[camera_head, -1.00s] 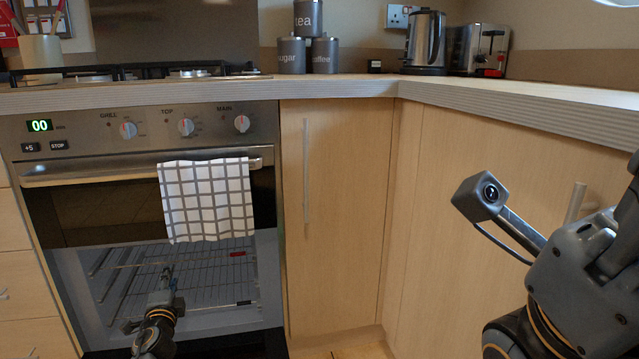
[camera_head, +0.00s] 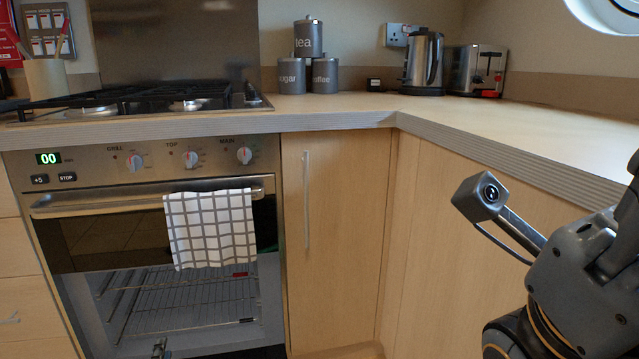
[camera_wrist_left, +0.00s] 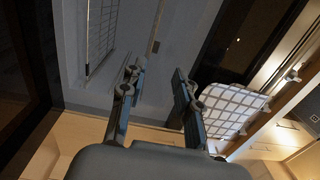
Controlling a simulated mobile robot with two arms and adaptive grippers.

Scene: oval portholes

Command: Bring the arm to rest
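My left gripper (camera_head: 160,347) shows only as a small tip at the bottom edge of the head view, in front of the lower part of the oven. In the left wrist view its two fingers (camera_wrist_left: 157,82) stand apart with nothing between them. The rest of the left arm is out of the head view. My right arm (camera_head: 585,275) is at the right edge of the head view, in front of the right-hand cupboards; its gripper is not visible.
The oven (camera_head: 100,159) has a checked towel (camera_head: 211,229) on its handle, with wire racks (camera_head: 185,303) showing below. The towel also shows in the left wrist view (camera_wrist_left: 232,103). Canisters (camera_head: 325,75), a kettle (camera_head: 424,62) and a toaster (camera_head: 476,70) stand on the counter (camera_head: 500,115).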

